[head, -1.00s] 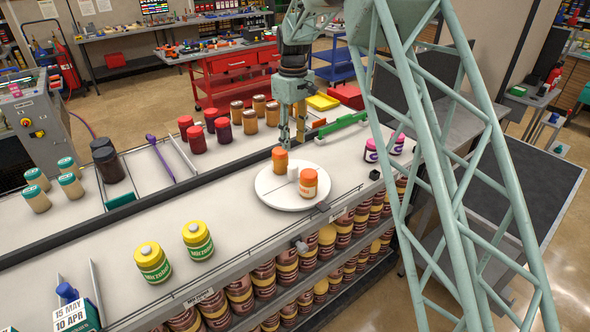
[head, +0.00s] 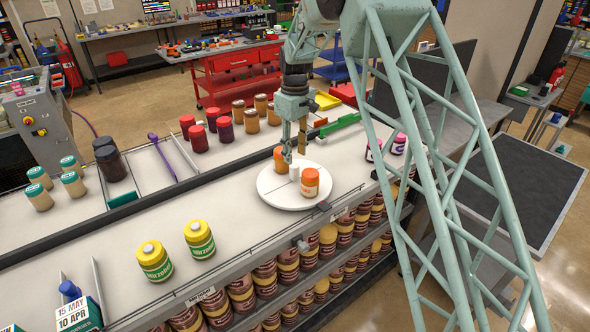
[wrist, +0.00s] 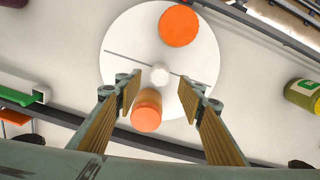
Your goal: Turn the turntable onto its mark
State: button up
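The white round turntable (head: 272,190) sits on the shelf top and also shows in the wrist view (wrist: 122,38). It carries two orange-lidded jars, one at the back (head: 280,161) and one at the front (head: 309,184). A pale knob (head: 294,173) stands at its centre; the wrist view shows this knob (wrist: 159,75) too. A thin dark line crosses part of the disc. A small black piece (head: 323,206) lies at the disc's front-right edge. My gripper (wrist: 160,90) is open and empty above the turntable, its fingers on either side of the knob, apart from it.
Purple-lidded jars (head: 398,143) stand right of the turntable. A green-topped bracket (head: 338,125) and several brown jars (head: 251,121) stand behind it. Two yellow-lidded jars (head: 199,239) stand front left.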

aim_at(296, 166)
jog(key=shift+f+p, duration=0.3)
jog(key=shift+f, duration=3.7)
jog(key=c, duration=1.2)
jog(key=shift+o, duration=0.2)
jog(key=shift+d, duration=0.15)
